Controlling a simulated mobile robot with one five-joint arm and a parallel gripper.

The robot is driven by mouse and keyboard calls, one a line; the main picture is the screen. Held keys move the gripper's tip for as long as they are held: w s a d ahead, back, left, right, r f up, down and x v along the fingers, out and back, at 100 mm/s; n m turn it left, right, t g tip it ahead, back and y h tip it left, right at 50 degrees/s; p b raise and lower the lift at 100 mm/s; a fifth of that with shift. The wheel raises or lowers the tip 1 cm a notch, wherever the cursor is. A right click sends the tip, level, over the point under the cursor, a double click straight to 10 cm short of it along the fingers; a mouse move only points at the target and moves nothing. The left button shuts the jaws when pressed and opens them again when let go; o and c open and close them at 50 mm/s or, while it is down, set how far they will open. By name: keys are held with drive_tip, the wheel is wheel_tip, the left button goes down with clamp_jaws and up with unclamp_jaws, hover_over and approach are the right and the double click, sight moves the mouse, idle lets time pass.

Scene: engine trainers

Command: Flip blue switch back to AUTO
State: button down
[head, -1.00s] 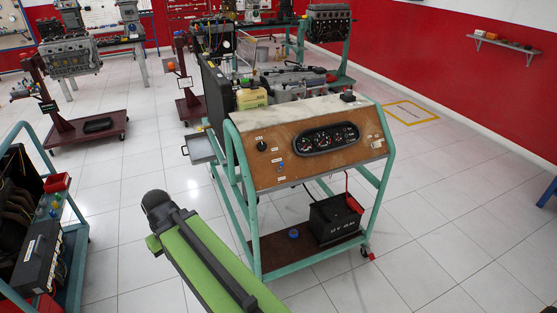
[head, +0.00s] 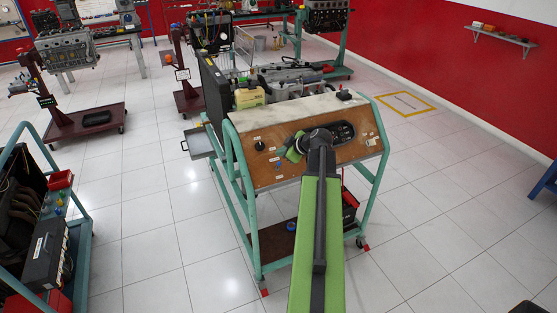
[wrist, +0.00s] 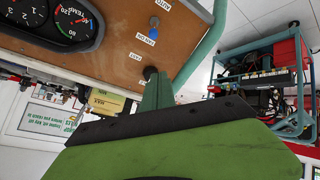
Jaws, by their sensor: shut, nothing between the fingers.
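The instrument panel (head: 350,164) is brown, on a teal-framed engine stand. The blue switch (head: 279,164) is a small blue spot low on its left side. My gripper (head: 292,154) is shut and empty in front of the panel, just right of the switch. In the wrist view my green finger (wrist: 157,92) is below the switch, apart from it in the picture.
A black knob (head: 260,146) sits upper left of the switch. The gauge cluster (head: 343,133) is partly hidden by my arm. A black battery (head: 349,206) stands on the lower shelf. The floor left of the stand is clear.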

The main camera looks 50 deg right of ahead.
drive_tip(key=b+x, duration=0.6)
drive_tip(key=x, duration=0.3)
drive_tip(key=shift+f, duration=0.4)
drive_tip(key=shift+w+d+f+b, duration=0.25)
drive_tip(key=shift+f+b, duration=0.25)
drive_tip(key=shift+b, duration=0.2)
drive_tip(key=shift+s+d+f+b, duration=0.15)
drive_tip(key=shift+s+d, duration=0.1)
drive_tip(key=shift+s, duration=0.35)
drive_tip(key=shift+s+d+f+b, duration=0.15)
drive_tip(key=shift+s+d, duration=0.1)
drive_tip(key=shift+s, duration=0.4)
drive_tip(key=shift+s+d, duration=0.1)
drive_tip(key=shift+s, duration=0.15)
